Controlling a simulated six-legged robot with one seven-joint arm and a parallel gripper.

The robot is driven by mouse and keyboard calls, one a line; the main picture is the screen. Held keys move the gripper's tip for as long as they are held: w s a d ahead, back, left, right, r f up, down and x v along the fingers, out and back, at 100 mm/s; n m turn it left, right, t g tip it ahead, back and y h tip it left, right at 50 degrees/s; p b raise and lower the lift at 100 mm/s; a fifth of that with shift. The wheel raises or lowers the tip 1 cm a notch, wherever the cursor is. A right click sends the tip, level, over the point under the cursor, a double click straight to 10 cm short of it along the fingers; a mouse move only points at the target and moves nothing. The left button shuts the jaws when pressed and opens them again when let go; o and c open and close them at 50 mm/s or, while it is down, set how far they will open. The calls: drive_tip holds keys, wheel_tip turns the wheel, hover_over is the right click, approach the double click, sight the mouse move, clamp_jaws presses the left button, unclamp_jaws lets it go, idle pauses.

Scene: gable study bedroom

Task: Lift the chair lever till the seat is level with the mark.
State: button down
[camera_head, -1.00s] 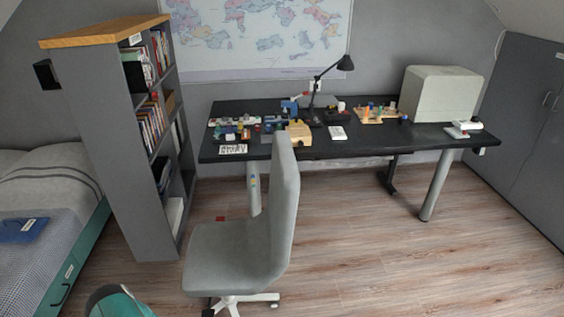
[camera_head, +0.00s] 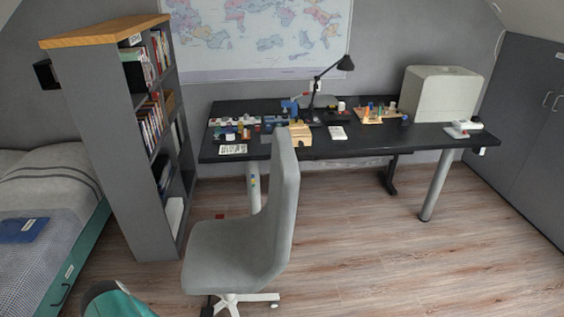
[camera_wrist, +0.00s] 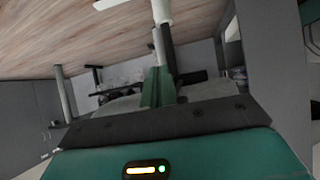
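The grey chair stands in front of the desk in the head view, with its seat (camera_head: 228,252) and tall backrest (camera_head: 284,205) on a white wheeled base (camera_head: 250,298). Small coloured marks (camera_head: 253,182) show on the near desk leg, behind the chair and above its seat. In the wrist view, which looks upside down, my gripper's green fingers (camera_wrist: 158,87) sit close together below the chair's grey seat underside (camera_wrist: 205,88). The white column (camera_wrist: 162,42) shows behind them. I cannot make out the lever or whether the fingers hold it.
The black desk (camera_head: 350,146) carries a lamp (camera_head: 320,90), small items and a large pale box (camera_head: 440,94). A bookcase (camera_head: 130,150) stands left of the chair, with a bed (camera_head: 45,195) beyond it. A small red patch (camera_head: 220,217) shows behind the seat. Wooden floor (camera_head: 400,260) is clear on the right.

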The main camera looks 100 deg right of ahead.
drive_tip(key=shift+r, duration=1.15)
wheel_tip(320, 180, down, 5)
drive_tip(key=shift+r, duration=0.2)
idle(0.5)
drive_tip(key=w+a, duration=0.2)
drive_tip(key=a, duration=0.7)
drive_tip(key=shift+w+a, duration=0.3)
idle(0.7)
